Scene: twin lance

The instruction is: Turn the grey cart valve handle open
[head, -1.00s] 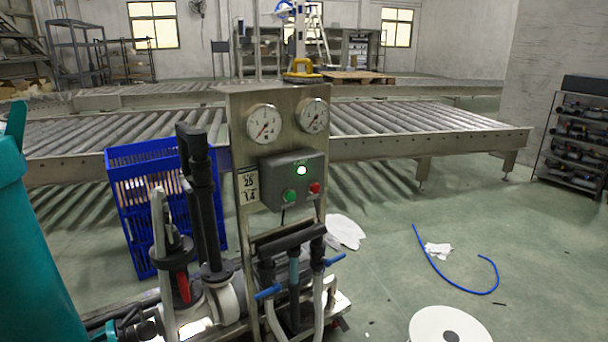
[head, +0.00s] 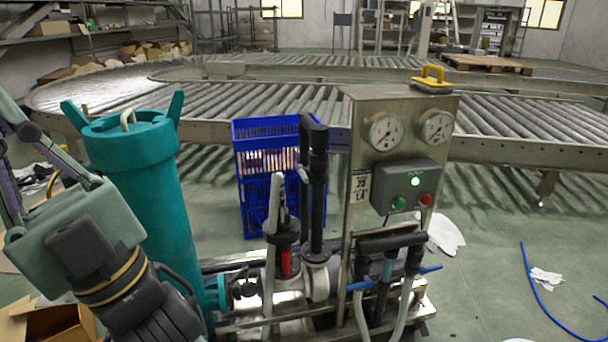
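The steel-grey cart (head: 352,222) stands in the middle of the head view, with pipes, hoses and valves on its low base. A red valve handle (head: 286,262) hangs upright on the dark valve body left of its panel. Two small blue lever handles (head: 430,269) stick out beside the hoses under the panel. I cannot tell from the picture which handle is the one named. My arm (head: 115,275) comes in at the lower left, beside the teal tank and apart from the panel. My gripper's fingers are not in view.
A teal tank (head: 135,170) stands left of the pipes, close to my arm. A blue crate (head: 250,190) stands behind the cart, before a roller conveyor (head: 210,95). An open cardboard box (head: 55,322) lies lower left. A blue hose (head: 530,285) lies on the floor at right.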

